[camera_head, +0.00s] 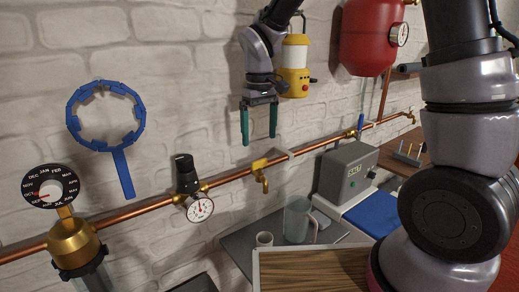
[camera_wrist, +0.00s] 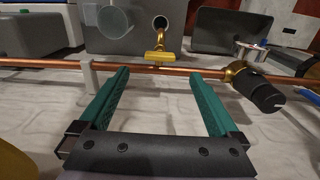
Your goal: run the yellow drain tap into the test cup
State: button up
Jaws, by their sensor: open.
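The yellow drain tap (camera_head: 261,180) hangs from the copper pipe, with a brass-yellow handle on top and its spout turned down. It also shows ahead of my fingers in the wrist view (camera_wrist: 157,57). My gripper (camera_head: 259,138) is open and empty, fingers pointing down above the tap. In the wrist view the tap lies between the fingertip lines (camera_wrist: 160,74), apart from both fingers.
The copper pipe (camera_head: 137,210) runs along the white brick wall. A black-capped regulator with a gauge (camera_head: 200,210) sits left of the tap. A yellow lantern (camera_head: 294,80) hangs close beside my gripper.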

jog(key=shift+r, duration=1.55)
jog(key=s+d+r+m+t+y, duration=0.1)
jog(key=s+d+r+m+t, duration=0.15)
jog(key=d+r, duration=0.4)
jog(key=s+d+r+m+t+y, duration=0.1)
jog(key=d+r+m, duration=0.2)
jog(key=d+r, duration=0.3)
jog(key=s+d+r+m+t, duration=0.2)
jog(key=s+d+m, duration=0.3)
jog(key=s+d, duration=0.3)
jog(key=shift+s+d+r+t, duration=0.3)
jog(key=shift+d+r+t, duration=0.1)
jog(key=shift+d+t, duration=0.5)
jog(key=shift+c, duration=0.3)
